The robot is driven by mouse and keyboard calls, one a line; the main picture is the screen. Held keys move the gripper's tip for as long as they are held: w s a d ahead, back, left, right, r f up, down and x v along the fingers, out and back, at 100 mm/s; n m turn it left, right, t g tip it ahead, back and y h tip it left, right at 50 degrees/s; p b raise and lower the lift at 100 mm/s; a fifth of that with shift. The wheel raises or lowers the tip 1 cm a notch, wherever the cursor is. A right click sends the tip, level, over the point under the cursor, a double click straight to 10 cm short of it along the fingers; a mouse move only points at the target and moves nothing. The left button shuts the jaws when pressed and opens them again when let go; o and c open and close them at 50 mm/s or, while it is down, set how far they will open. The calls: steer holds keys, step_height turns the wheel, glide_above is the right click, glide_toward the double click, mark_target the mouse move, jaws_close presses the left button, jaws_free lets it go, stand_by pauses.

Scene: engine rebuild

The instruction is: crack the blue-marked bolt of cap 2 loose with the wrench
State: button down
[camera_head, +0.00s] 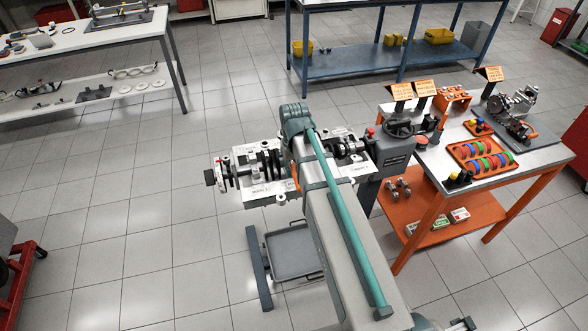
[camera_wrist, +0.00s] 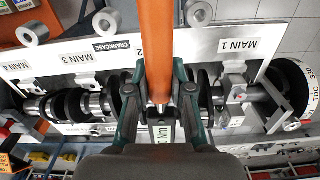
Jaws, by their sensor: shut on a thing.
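My gripper (camera_wrist: 160,84) is shut on the orange handle of the wrench (camera_wrist: 157,40). The wrench crosses the middle of the wrist view, with a pale label reading "0 Nm" below the handle. Behind it is the white crankcase (camera_wrist: 110,60), marked MAIN 1 and MAIN 3, with the crankshaft (camera_wrist: 95,103) along it. Cap 2 and its blue-marked bolt are hidden behind the wrench and gripper, so contact between wrench and bolt cannot be told. In the head view my arm covers the middle of the crankcase (camera_head: 262,190); a bit of orange shows beside it.
A black wheel (camera_wrist: 290,88) marked TDC is at the crankshaft's right end in the wrist view. In the head view, an orange bench (camera_head: 440,175) with trays and parts stands close on the right. A grey tray (camera_head: 292,252) is below the crankcase.

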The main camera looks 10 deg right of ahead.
steer(key=shift+d, duration=0.1)
steer(key=shift+d+n, duration=0.5)
steer(key=shift+d, duration=0.15)
steer(key=shift+d, duration=0.15)
steer(key=shift+w+d+n, duration=0.15)
steer(key=shift+d+n, duration=0.45)
steer(key=shift+d, duration=0.05)
steer(key=shift+d, duration=0.1)
steer(key=shift+d, duration=0.15)
stand_by(0.4)
steer(key=shift+w+d+n+p, duration=0.2)
steer(key=shift+d+n+p, duration=0.15)
steer(key=shift+d+n, duration=0.3)
steer(key=shift+d, duration=0.1)
steer(key=shift+w+d+n, duration=0.3)
steer(key=shift+d+n, duration=0.25)
steer(key=shift+d, duration=0.1)
